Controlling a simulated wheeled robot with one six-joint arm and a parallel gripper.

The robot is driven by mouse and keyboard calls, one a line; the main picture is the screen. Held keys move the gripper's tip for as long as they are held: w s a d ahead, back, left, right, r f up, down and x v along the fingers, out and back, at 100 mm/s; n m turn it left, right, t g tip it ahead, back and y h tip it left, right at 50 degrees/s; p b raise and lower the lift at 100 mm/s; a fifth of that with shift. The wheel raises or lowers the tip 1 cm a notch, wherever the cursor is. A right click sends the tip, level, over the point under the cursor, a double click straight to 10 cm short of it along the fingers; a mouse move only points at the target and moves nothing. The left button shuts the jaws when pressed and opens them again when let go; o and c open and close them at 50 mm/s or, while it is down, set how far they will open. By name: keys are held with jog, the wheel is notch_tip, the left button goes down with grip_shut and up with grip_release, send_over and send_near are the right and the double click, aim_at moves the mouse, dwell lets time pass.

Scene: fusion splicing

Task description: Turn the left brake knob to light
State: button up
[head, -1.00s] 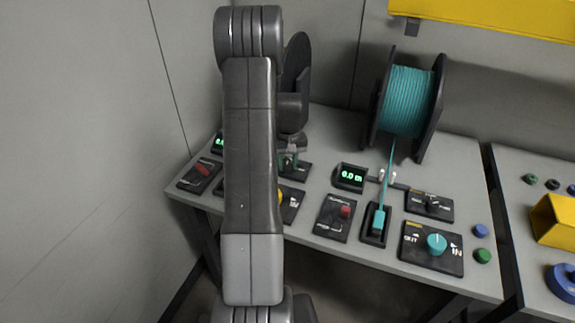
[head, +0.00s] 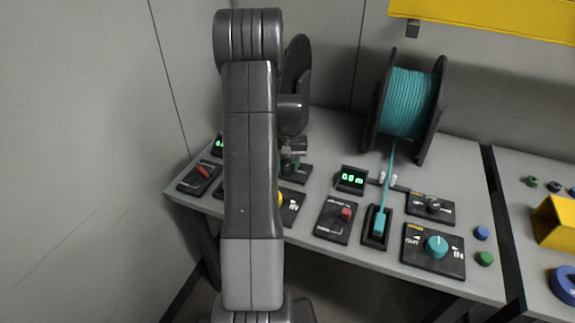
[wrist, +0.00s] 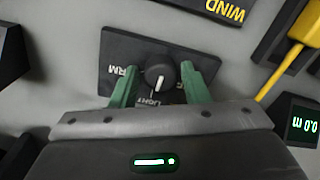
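In the wrist view, the left brake knob (wrist: 160,75) is a round dark knob with a white pointer line, on a black plate (wrist: 116,49) lettered FIRM at the left and LIGHT below the knob. The pointer line runs down the picture, toward the LIGHT lettering. A third label on the right is partly hidden by a finger. My gripper (wrist: 162,70) is open, with one green finger on each side of the knob. Narrow gaps seem to show between fingers and knob. In the head view, my gripper (head: 291,160) is over the brake plate (head: 299,175), and the knob cannot be made out.
Right of the plate are a display (head: 351,179), a red switch panel (head: 335,222), a teal cable slot (head: 376,228), another brake panel (head: 430,208) and a teal dial (head: 436,246). A teal cable reel (head: 408,103) stands behind. In the wrist view, a yellow cable (wrist: 280,73) runs at right.

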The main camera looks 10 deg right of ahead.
aim_at(289, 167)
jog(key=shift+o, duration=0.6)
notch_tip(289, 167, up, 14)
jog(key=shift+d+f, duration=0.15)
jog(key=shift+d, duration=0.05)
jog(key=f, duration=1.3)
jog(key=shift+a+f, duration=0.2)
jog(key=shift+f, duration=0.2)
